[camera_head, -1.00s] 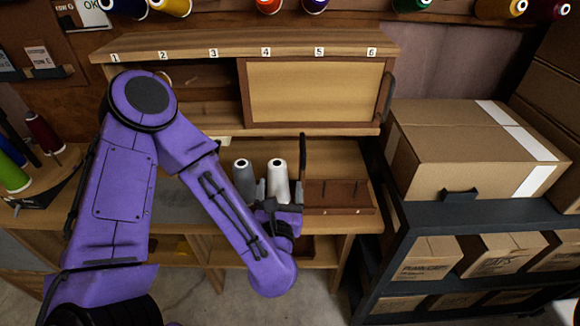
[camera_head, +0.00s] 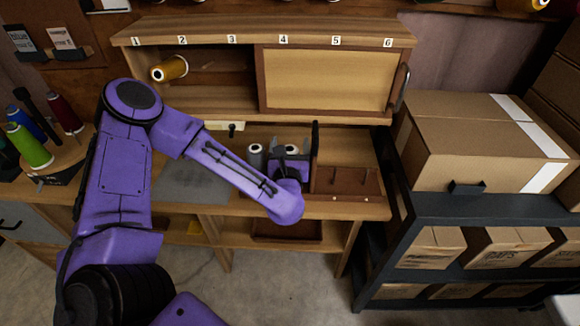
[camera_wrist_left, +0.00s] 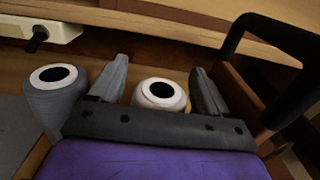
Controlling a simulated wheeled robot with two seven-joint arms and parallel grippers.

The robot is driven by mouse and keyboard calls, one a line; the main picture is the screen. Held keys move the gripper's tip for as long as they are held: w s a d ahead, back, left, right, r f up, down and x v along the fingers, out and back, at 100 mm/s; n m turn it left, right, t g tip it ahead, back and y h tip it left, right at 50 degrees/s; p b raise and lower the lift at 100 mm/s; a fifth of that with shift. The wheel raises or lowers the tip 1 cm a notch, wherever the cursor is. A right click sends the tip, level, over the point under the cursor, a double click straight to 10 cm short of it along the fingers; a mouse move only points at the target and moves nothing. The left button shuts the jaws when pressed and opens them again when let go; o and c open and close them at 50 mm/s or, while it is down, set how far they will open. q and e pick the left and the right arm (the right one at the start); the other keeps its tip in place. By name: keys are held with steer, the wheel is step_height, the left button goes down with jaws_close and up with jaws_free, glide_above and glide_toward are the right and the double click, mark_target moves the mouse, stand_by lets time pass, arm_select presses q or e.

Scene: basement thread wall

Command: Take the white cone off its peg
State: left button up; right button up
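The white cone (camera_head: 291,149) stands upright on the bench beside the grey cone (camera_head: 255,156). My left gripper (camera_head: 291,158) reaches in from the front, with one finger on each side of the white cone. In the left wrist view the white cone (camera_wrist_left: 160,94) sits between the two fingers (camera_wrist_left: 160,85), with a small gap visible on either side near its top. The gripper looks open. The grey cone (camera_wrist_left: 55,88) is just outside the left finger. The white cone's lower part and its peg are hidden by the gripper. My right gripper is out of view.
A dark upright post (camera_head: 315,145) and a brown pegged tray (camera_head: 345,181) stand right of the white cone. The numbered cabinet (camera_head: 330,82) is behind, with a yellow spool (camera_head: 170,68) inside. A large carton (camera_head: 475,140) is at right.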

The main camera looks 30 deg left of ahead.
arm_select(q)
jaws_close()
steer(key=shift+r, duration=0.15)
